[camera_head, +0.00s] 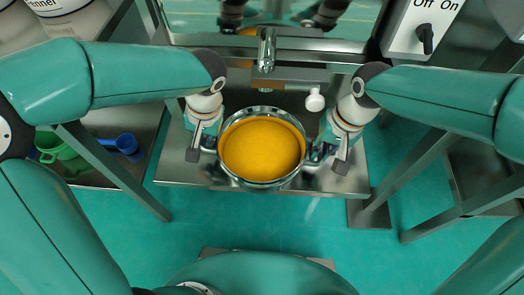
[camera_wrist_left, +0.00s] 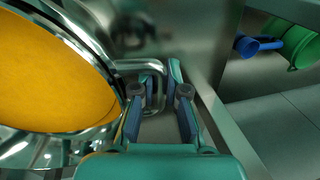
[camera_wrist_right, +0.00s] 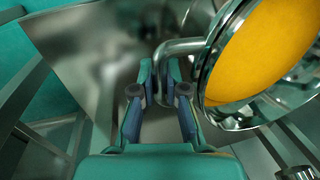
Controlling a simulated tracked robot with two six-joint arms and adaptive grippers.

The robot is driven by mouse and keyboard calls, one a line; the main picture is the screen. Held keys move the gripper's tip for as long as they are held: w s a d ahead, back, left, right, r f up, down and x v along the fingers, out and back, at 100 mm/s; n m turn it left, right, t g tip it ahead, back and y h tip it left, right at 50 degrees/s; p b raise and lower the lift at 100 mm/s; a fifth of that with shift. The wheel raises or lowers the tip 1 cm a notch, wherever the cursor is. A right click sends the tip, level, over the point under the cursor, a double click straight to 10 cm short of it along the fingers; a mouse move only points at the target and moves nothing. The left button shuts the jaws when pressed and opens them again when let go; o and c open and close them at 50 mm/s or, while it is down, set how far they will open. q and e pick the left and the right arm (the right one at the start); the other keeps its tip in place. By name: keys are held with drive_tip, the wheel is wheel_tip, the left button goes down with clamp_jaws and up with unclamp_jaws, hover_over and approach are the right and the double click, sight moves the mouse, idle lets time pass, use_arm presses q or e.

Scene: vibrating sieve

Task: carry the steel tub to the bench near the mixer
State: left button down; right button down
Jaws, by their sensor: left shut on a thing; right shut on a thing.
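The steel tub (camera_head: 262,184) is full of a yellow-orange material and sits upright between my two grippers, over a steel shelf (camera_head: 335,184) below the sieve's spout (camera_head: 266,50). I cannot tell whether it touches the shelf. My left gripper (camera_head: 211,146) is shut on the tub's left side handle; the handle (camera_wrist_left: 152,68) runs between the fingers in the left wrist view. My right gripper (camera_head: 316,153) is shut on the right side handle; that handle (camera_wrist_right: 172,50) shows between the fingers in the right wrist view. The mixer and its bench cannot be made out.
A switch box (camera_head: 424,30) marked Off On is at the top right. A green jug (camera_head: 55,147) and a blue scoop (camera_head: 126,146) lie on a lower shelf at the left. Steel legs stand at both sides. The green floor (camera_head: 230,227) in front is clear.

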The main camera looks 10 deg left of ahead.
use_arm(q)
drive_tip(key=shift+r, duration=0.1)
use_arm(e)
drive_tip(key=shift+r, duration=0.1)
